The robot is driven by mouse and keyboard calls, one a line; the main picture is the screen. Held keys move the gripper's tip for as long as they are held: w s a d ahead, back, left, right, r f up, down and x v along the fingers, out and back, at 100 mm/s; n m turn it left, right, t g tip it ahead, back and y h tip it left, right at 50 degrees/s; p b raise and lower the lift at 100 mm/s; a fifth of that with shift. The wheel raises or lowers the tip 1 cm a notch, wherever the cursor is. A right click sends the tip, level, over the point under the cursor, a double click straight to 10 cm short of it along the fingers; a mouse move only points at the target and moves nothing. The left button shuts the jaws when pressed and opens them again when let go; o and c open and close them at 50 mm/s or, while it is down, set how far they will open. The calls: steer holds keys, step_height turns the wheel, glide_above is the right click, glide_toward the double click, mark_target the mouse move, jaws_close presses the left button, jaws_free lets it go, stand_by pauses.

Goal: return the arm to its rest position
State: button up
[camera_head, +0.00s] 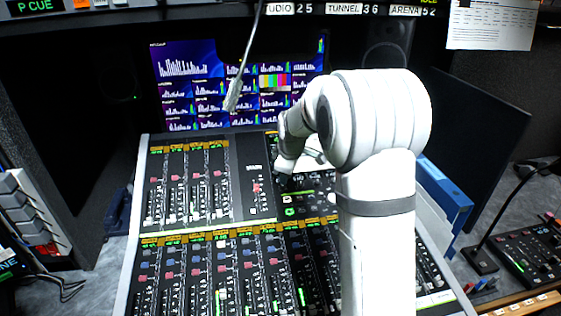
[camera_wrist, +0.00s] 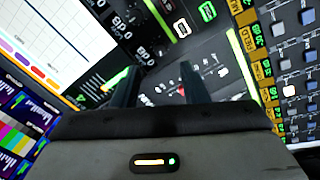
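My white arm (camera_head: 380,130) rises at the right of centre in the head view and bends over at the top towards the left. Its wrist end (camera_head: 290,160) hangs over the mixing console (camera_head: 240,185). The fingers are not clear in the head view. In the wrist view, my gripper (camera_wrist: 160,72) shows two dark fingers standing apart, with nothing between them but the console surface behind. The gripper is open and empty.
A screen wall (camera_head: 190,70) stands behind the console. A gooseneck microphone (camera_head: 234,95) hangs left of my arm. A blue binder (camera_head: 445,195) stands close to the arm's right. A small control panel (camera_head: 530,250) with a gooseneck lies at the right.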

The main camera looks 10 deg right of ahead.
steer(key=s+r+m, duration=0.3)
steer(key=s+r, duration=0.1)
steer(key=s, duration=0.5)
steer(key=s+r+m, duration=0.3)
steer(key=s, duration=0.7)
steer(key=s+f+m+g, duration=0.1)
steer(key=s+m, duration=0.4)
steer(key=s, duration=1.1)
steer(key=shift+f+m+g, duration=0.15)
steer(key=shift+m+g, duration=0.25)
steer(key=shift+s+a, duration=0.1)
